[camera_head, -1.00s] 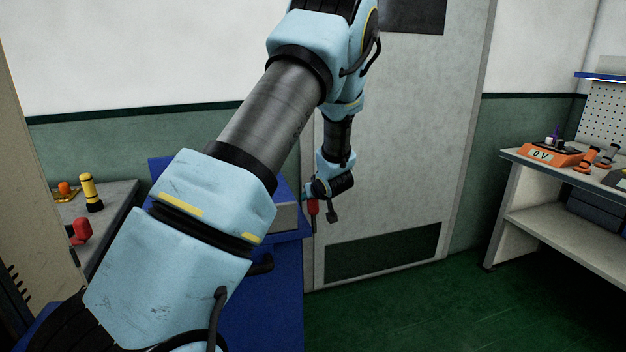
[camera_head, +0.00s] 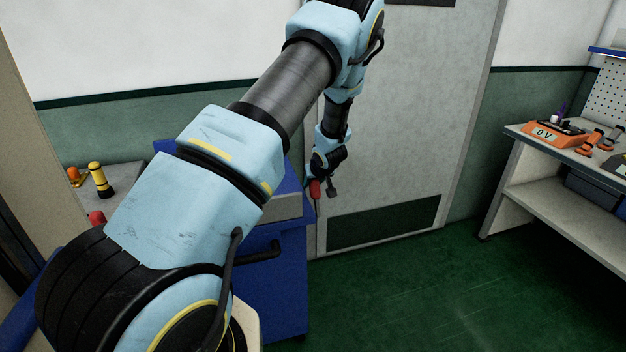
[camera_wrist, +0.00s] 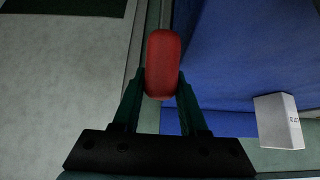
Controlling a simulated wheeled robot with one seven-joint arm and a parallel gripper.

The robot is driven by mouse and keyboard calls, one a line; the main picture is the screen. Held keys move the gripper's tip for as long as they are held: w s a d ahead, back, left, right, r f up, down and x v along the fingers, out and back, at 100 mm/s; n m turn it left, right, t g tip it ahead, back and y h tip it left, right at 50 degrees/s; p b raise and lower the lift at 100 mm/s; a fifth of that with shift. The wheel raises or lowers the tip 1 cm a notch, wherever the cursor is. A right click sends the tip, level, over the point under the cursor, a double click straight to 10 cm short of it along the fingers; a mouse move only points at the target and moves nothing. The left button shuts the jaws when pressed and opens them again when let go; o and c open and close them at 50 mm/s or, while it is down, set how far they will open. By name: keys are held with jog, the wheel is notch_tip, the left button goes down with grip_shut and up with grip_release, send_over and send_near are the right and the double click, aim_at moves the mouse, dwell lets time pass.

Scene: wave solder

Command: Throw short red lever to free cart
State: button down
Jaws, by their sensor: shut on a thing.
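The short red lever's rounded red grip (camera_wrist: 163,64) stands between my two dark fingers in the wrist view. My gripper (camera_wrist: 162,88) is shut on it. In the head view my gripper (camera_head: 320,182) is small, at the far end of my arm, with the red lever (camera_head: 315,190) at its tip, beside the right edge of the blue cart (camera_head: 282,285). The cart's blue side (camera_wrist: 240,50) fills the right of the wrist view. My arm hides much of the cart, and the lever's base cannot be made out.
A grey door (camera_head: 420,110) stands behind my gripper. A workbench (camera_head: 525,180) with an orange meter (camera_head: 545,134) is at right. A yellow flashlight (camera_head: 99,180) stands on a counter at left. A white box (camera_wrist: 278,120) shows near the cart. Green floor (camera_head: 430,290) is clear at front right.

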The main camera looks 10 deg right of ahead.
jog(key=shift+c, duration=2.2)
grip_release()
jog(key=a+v, duration=0.1)
jog(key=v, duration=0.9)
jog(key=shift+s+d+r, duration=0.2)
jog(key=shift+d+r, duration=0.15)
jog(key=shift+d, duration=0.2)
jog(key=s+a+r+m+g, duration=0.1)
jog(key=s+a+r+g, duration=0.1)
jog(key=s+a, duration=0.5)
jog(key=s+a+r+g, duration=0.2)
jog(key=s+a+r, duration=0.3)
jog(key=s+a, duration=0.2)
jog(key=s+a+r+m+g+h, duration=0.1)
jog(key=s+a+r+g, duration=0.1)
jog(key=s+a, duration=0.6)
jog(key=shift+s+r+m, duration=0.3)
jog(key=shift+s+r, duration=0.55)
jog(key=shift+s, duration=0.35)
